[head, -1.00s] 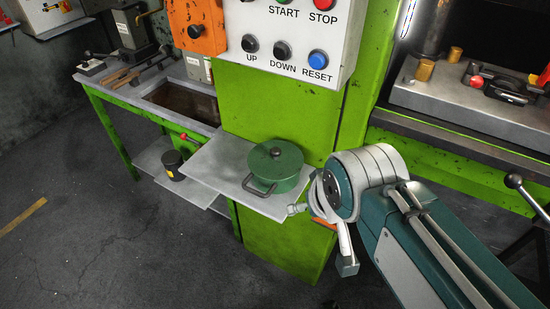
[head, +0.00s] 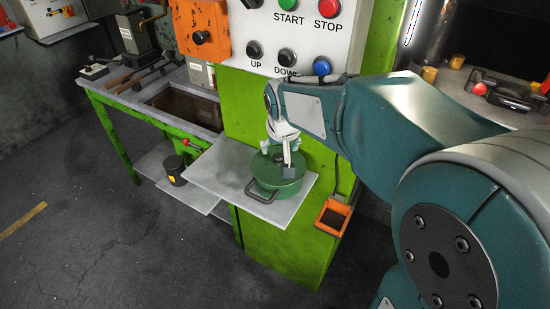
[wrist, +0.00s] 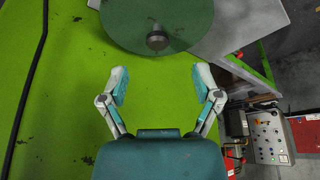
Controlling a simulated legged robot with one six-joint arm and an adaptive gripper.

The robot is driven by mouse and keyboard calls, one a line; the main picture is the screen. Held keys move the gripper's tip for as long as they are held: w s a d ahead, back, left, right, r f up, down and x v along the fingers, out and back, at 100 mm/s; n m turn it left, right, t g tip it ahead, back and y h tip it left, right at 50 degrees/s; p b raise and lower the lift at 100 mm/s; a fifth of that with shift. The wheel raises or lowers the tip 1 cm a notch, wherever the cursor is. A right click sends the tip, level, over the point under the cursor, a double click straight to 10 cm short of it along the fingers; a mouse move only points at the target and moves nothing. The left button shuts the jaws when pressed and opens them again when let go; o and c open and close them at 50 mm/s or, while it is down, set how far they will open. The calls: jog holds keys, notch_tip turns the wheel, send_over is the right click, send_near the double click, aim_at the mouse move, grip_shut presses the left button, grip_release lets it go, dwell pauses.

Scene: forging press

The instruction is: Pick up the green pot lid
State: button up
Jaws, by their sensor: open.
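The green pot lid (head: 262,172) sits on the green pot (head: 290,190), which stands on a grey shelf fixed to the green press column. In the wrist view the round lid (wrist: 185,25) is cut off by the top edge, and its dark knob (wrist: 157,41) lies beyond the fingertips, roughly centred between them. My gripper (head: 277,160) hangs over the lid in the head view and hides the knob there. In the wrist view my gripper (wrist: 161,75) is open and empty, with its fingers apart on either side and no contact with the knob visible.
The grey shelf (head: 222,172) has bare room left of the pot. A control box (head: 290,40) with buttons is just above my gripper. An orange bin (head: 333,217) hangs at the right, and a black can (head: 175,170) stands on a lower shelf.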

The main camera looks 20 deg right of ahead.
aim_at(278, 157)
jog(key=shift+w+f, duration=0.5)
jog(key=x, duration=0.7)
jog(key=shift+d, duration=0.3)
grip_shut()
